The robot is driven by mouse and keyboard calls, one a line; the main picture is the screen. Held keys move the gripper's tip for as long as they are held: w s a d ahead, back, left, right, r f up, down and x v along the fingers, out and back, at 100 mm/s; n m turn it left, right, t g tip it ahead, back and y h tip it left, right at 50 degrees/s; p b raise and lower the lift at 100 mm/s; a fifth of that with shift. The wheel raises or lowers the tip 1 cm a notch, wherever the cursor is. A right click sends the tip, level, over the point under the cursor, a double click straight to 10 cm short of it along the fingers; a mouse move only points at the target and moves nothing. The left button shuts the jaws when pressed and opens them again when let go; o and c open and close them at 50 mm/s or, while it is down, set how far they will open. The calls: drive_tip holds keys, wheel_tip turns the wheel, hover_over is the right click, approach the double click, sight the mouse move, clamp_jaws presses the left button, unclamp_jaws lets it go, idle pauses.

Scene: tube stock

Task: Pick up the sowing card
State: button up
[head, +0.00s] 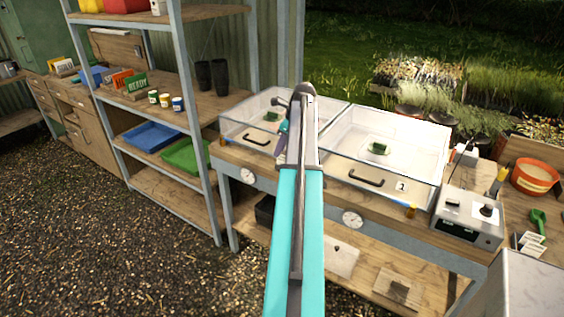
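No card that I can surely name as the sowing card shows. A pale flat sheet (341,261) lies on the bench's lower shelf, partly behind my arm. Several small white cards or labels (528,242) stand at the right end of the bench; their print is too small to read. My teal and grey arm rises through the middle of the view over the bench. My gripper (281,118) is at its far end, above the left clear box, largely hidden by the arm. Whether it is open or shut does not show.
Two clear boxes, left (240,124) and right (398,183), stand on the bench with a control unit (468,217), an orange pot (534,177) and a green scoop (538,221). A shelf rack (168,107) stands left. Gravel floor (100,240) in front is clear.

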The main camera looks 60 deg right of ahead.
drive_tip(key=s+d+r+m, duration=0.1)
drive_tip(key=s+d+r, duration=0.2)
drive_tip(key=r, duration=0.2)
drive_tip(key=shift+s+d+r+m+h, duration=0.3)
drive_tip(key=shift+d+r+m, duration=0.1)
drive_tip(key=p, duration=0.2)
hover_over(282, 157)
drive_tip(key=s, duration=0.2)
drive_tip(key=shift+w+d+f, duration=0.1)
drive_tip(key=shift+f, duration=1.9)
drive_tip(key=shift+d+f, duration=0.1)
drive_tip(key=shift+f, duration=1.85)
drive_tip(key=shift+f, duration=0.1)
drive_tip(key=shift+p+x, duration=0.75)
drive_tip(key=shift+x, duration=0.05)
drive_tip(key=shift+p+x, duration=0.6)
drive_tip(key=shift+x, duration=1.15)
drive_tip(key=shift+a, duration=0.2)
